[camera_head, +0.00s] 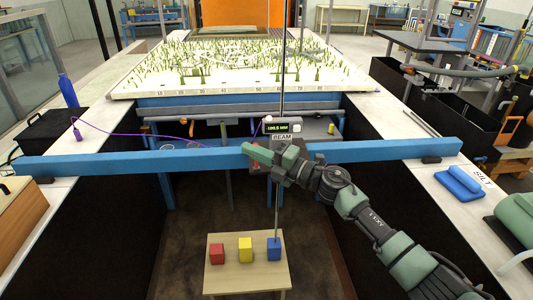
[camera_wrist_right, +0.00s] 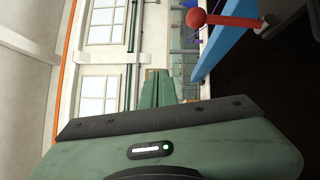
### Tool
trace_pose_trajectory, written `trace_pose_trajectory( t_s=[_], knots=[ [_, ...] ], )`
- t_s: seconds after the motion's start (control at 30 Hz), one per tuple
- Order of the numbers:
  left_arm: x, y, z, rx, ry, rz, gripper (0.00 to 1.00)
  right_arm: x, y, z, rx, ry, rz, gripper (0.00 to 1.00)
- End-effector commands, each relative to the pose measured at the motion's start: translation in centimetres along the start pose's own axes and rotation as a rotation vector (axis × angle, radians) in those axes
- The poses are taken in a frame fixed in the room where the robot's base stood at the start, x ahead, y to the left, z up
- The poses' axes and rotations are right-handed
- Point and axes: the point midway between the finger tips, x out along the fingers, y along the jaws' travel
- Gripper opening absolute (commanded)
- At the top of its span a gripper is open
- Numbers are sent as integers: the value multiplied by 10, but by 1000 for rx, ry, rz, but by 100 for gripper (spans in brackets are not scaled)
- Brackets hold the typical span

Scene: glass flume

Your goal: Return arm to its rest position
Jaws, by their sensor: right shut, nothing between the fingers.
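My right arm reaches in from the lower right of the head view. Its right gripper (camera_head: 258,154) is at the blue beam (camera_head: 110,161), in front of its middle as seen from the head. The green fingers are together with nothing between them; they also show shut in the right wrist view (camera_wrist_right: 157,88). I cannot tell from the picture whether the gripper touches the beam. My left gripper is not in view.
A small wooden table (camera_head: 222,283) below holds a red block (camera_head: 217,255), a yellow block (camera_head: 245,250) and a blue block (camera_head: 274,249). A thin rod stands above the blue block. A display (camera_head: 283,128) sits behind the beam. A red knob (camera_wrist_right: 196,18) shows near the wrist.

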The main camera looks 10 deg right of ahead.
Motion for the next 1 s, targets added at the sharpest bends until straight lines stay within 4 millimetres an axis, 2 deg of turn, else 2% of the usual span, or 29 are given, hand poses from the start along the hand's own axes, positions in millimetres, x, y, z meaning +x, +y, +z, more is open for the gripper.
trace_pose_trajectory(
  t_s=[0.03,0.2,0.33,0.43,0.57,0.63,0.67,0.77,0.83,0.93,1.0],
  knots=[
    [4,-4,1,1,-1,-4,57,-13,1,3,-5,-3,-4,0],
    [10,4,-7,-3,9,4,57,-40,10,5,-2,-2,-5,0],
    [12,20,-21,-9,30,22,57,-52,17,5,0,-2,-2,0],
    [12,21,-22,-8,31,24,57,-55,18,3,24,-19,12,0],
    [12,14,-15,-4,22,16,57,-60,16,-4,166,-146,91,0],
    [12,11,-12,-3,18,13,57,-72,9,-6,307,-278,144,0],
    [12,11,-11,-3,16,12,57,-80,3,-6,379,-346,163,0],
    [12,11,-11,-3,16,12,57,-121,-29,-8,641,-597,184,0],
    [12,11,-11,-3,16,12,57,-159,-62,-16,827,-777,158,0],
    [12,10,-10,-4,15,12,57,-214,-108,-43,1058,-1002,78,0],
    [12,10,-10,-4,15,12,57,-250,-136,-69,1198,-1137,3,0]
  ],
)
